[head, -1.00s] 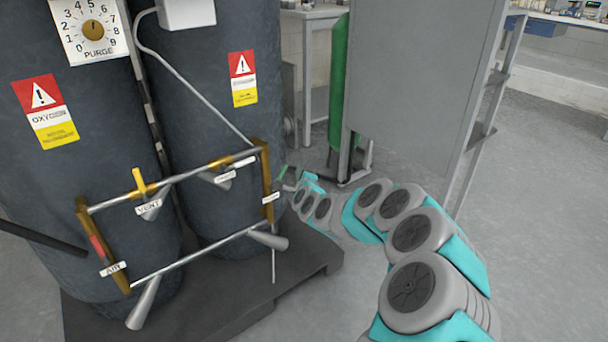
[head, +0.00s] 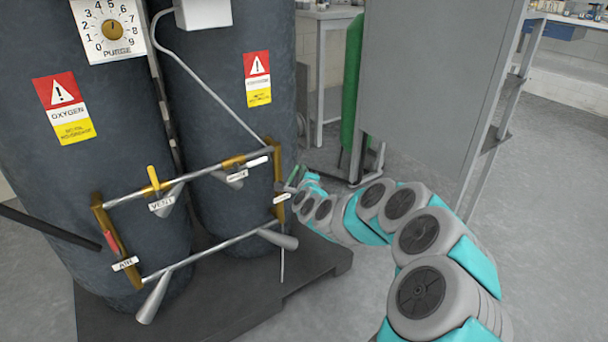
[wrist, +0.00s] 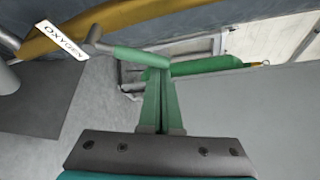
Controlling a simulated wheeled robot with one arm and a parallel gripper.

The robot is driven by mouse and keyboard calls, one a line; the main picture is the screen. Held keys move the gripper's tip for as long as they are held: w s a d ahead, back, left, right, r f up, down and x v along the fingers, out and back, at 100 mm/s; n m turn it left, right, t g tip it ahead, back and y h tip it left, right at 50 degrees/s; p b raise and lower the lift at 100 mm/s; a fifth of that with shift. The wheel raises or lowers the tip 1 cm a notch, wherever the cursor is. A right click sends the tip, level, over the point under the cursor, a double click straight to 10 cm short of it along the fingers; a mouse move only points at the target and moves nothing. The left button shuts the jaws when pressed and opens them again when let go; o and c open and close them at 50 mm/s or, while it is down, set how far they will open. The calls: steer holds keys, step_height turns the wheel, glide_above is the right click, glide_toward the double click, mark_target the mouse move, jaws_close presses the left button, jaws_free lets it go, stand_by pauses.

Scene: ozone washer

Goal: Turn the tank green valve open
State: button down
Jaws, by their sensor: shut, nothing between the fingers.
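The green valve handle (wrist: 140,57) is on the brass pipe beside the label "OXYGEN" (wrist: 61,40) in the wrist view. It is a short green lever on a grey stem, lying roughly crosswise. My gripper (wrist: 160,70) is shut with nothing between its fingers. Its fingertips are at the free end of the green lever; I cannot tell whether they touch it. In the head view the green handle (head: 293,176) is small, at the right end of the pipe frame, and my gripper (head: 303,180) is beside it, mostly hidden by my arm.
Two dark tanks (head: 95,130) stand on a dark base (head: 235,300). The frame also carries a yellow handle (head: 153,177) marked VENT, a red handle (head: 110,241) marked AIR and a white handle (head: 257,161). A grey cabinet (head: 430,80) and green cylinder (head: 351,90) stand behind my arm.

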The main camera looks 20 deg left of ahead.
steer(key=shift+s+a+r+n+b, duration=0.1)
steer(key=shift+s+a+n+b, duration=0.15)
steer(key=shift+n+b, duration=0.25)
steer(key=n+t+b, duration=0.1)
steer(key=s+a+n+b, duration=0.1)
steer(key=b, duration=0.1)
steer(key=shift+s+r+t+b, duration=0.15)
steer(key=shift+r+t+b, duration=0.15)
steer(key=shift+t, duration=0.1)
steer(key=shift+s+a+r+n+t+y+b, duration=0.3)
steer(key=shift+s+a+n+t+b, duration=0.1)
steer(key=shift+n+b, duration=0.3)
steer(key=shift+s+a+r+n+t+y+b, duration=0.2)
steer(key=shift+s+a+r+n+t+b, duration=0.15)
steer(key=shift+n+b, duration=0.35)
steer(key=shift+s, duration=0.1)
